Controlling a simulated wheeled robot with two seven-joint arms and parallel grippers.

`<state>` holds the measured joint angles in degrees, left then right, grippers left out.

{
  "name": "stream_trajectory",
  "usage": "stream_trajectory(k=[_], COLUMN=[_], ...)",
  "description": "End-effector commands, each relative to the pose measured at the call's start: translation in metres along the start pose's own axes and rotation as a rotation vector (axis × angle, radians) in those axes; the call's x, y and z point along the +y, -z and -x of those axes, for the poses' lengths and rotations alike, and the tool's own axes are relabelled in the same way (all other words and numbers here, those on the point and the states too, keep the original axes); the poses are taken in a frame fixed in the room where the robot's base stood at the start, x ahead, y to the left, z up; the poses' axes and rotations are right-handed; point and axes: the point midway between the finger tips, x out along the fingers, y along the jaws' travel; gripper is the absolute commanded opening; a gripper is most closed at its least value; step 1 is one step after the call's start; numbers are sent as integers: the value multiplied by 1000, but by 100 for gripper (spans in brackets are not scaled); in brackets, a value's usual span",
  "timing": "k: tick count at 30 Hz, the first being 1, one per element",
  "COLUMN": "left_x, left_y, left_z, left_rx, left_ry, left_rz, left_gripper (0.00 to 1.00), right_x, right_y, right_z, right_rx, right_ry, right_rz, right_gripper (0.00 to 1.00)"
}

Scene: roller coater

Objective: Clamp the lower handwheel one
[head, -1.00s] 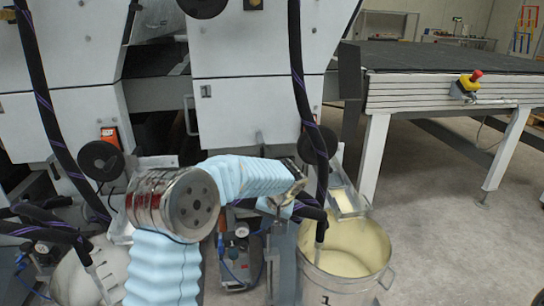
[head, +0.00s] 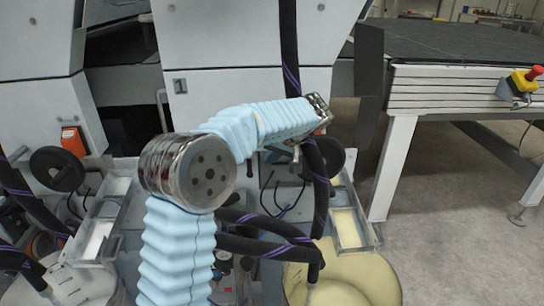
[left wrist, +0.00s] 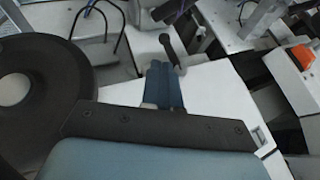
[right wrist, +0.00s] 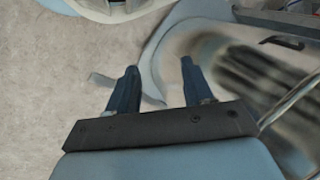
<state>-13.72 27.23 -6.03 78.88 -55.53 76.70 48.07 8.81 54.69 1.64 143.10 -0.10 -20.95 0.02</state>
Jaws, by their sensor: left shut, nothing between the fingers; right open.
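Two black lower handwheels show in the head view: one at the left (head: 57,170) and one right of centre (head: 325,157). The right-hand one is partly behind a dark hose and my left wrist. A large black handwheel (left wrist: 32,95) fills the left side of the left wrist view, beside my left gripper (left wrist: 162,72). That gripper is shut and empty, its blue fingers together and apart from the wheel's rim. In the head view its fingers are hard to make out below the wrist. My right gripper (right wrist: 158,66) is open and empty above the floor.
Dark hoses (head: 289,60) hang in front of the machine panel marked 1 (head: 220,100). A cream bucket (head: 350,280) stands below the right handwheel. An orange box (head: 73,141) is near the left one. A long table (head: 450,90) stands at the right, with bare floor before it.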

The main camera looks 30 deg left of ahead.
Motion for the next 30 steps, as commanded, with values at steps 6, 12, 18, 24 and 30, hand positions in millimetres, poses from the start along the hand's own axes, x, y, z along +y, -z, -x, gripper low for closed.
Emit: stream_trajectory(k=[6, 12, 18, 24, 30], left_x=[0, 0, 0, 0, 0], left_y=[0, 0, 0, -1, -1], left_z=[0, 0, -16, -53, -84], left_rx=[0, 0, -2, -4, -3], left_ry=[-1, -1, 0, 1, -1], left_rz=[0, 0, 0, 0, -2], left_gripper=[0, 0, 0, 0, 0], right_x=[0, 0, 0, 0, -1], right_y=[-1, -1, -1, 0, 0], right_z=[0, 0, 0, 1, 3], right_rx=[-2, -2, -1, -1, -1], right_ry=[0, 0, 0, 0, 0], right_rz=[0, 0, 0, 0, 0], right_gripper=[51, 51, 51, 51, 51])
